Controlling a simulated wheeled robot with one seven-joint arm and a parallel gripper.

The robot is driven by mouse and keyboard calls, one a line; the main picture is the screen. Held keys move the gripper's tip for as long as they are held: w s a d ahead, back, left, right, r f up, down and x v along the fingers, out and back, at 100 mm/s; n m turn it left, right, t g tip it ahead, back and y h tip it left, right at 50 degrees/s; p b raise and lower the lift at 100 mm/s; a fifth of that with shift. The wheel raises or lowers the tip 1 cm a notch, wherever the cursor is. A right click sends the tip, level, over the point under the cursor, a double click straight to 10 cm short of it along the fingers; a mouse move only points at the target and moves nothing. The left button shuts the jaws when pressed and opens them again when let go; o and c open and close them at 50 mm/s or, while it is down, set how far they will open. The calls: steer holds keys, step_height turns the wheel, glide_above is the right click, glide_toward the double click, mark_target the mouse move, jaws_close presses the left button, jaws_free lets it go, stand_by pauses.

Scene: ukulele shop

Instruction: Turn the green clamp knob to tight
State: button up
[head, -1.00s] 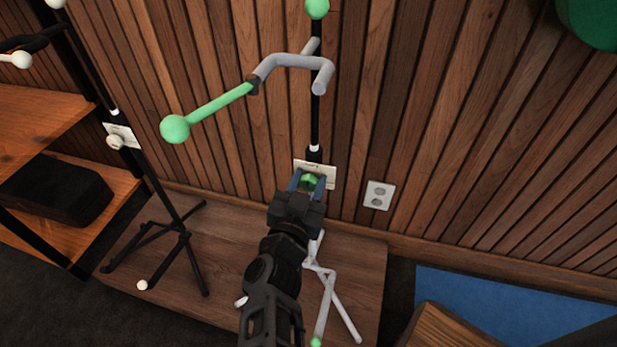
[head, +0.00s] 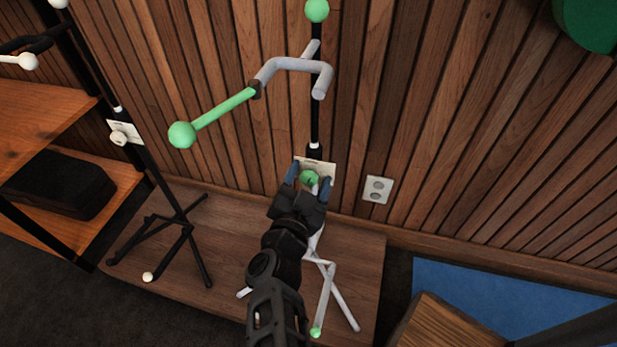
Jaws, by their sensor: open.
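The green clamp knob (head: 309,178) sits in front of a pale label plate (head: 328,169) on the black upright of a stand with green ball ends. My gripper (head: 308,182) is open, with its blue-tipped fingers on either side of the knob. I cannot tell whether the fingers touch it. My gripper hides the post below the knob. The plate's markings are too small to read.
The stand's grey hook and green arm (head: 222,107) reach out above my gripper. Another black stand (head: 165,190) with white ends stands at left by a wooden shelf (head: 45,115). A wall outlet (head: 377,189) is at right.

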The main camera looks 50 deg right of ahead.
steer(key=shift+a, duration=0.1)
steer(key=p+v, duration=0.1)
steer(key=v, duration=0.6)
steer(key=shift+s+a, duration=0.15)
steer(key=shift+a, duration=0.15)
